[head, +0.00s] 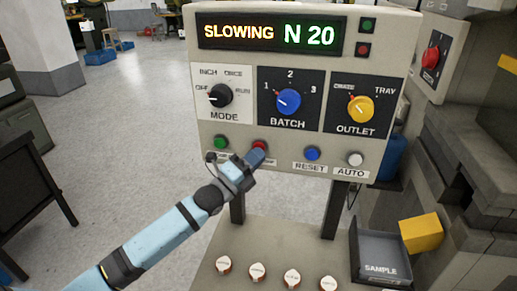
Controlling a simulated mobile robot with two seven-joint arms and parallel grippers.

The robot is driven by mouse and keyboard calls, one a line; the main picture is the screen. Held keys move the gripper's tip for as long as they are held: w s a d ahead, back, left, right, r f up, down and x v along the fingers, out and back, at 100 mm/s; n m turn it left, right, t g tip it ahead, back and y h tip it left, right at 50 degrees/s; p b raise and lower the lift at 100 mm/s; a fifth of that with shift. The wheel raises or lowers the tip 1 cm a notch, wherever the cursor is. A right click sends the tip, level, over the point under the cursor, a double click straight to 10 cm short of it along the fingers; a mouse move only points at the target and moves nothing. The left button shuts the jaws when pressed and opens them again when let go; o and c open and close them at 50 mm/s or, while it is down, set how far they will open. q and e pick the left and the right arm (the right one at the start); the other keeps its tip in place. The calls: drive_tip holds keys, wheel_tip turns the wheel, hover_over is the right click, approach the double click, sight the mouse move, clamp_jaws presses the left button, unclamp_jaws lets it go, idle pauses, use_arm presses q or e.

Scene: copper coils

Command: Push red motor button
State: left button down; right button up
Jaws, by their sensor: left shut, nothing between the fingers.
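A red button (259,145) sits in the lower row of the grey control panel (300,147), between a green button (221,142) and a blue one (312,153). Its label is mostly hidden behind my gripper. My left gripper (254,158) is shut and empty, with its tips at the lower edge of the red button. I cannot tell whether the button is pressed in. The panel's display (271,34) reads "SLOWING N 20". My right gripper is not in view.
The panel carries MODE (219,95), BATCH (289,100) and OUTLET (361,109) knobs and a white AUTO button (355,159). Below are several round white-topped pieces (257,271) and a SAMPLE tray (381,250).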

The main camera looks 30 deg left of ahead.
use_arm(q)
drive_tip(key=shift+s+d, duration=0.15)
drive_tip(key=shift+s, duration=0.55)
drive_tip(key=shift+p, duration=0.3)
drive_tip(key=s, duration=0.2)
drive_tip(key=s+d+p, duration=0.1)
drive_tip(key=s, duration=0.2)
drive_tip(key=shift+d+p, duration=0.15)
drive_tip(key=shift+p, duration=0.15)
drive_tip(key=s+d+f+n+g+y+p, duration=0.3)
drive_tip(key=s+f+n+g+p, duration=0.2)
drive_tip(key=s+f+n, duration=0.5)
drive_tip(key=s+d+f+n+g+y+p, duration=0.3)
drive_tip(key=s+f+n, duration=0.6)
drive_tip(key=s+n, duration=0.3)
drive_tip(key=d+n+g+p, duration=0.1)
drive_tip(key=g+p, duration=0.1)
drive_tip(key=p, duration=0.1)
drive_tip(key=shift+s+d+f+n+y, duration=0.25)
drive_tip(key=shift+s+f+n+y, duration=0.1)
drive_tip(key=shift+n+y, duration=0.05)
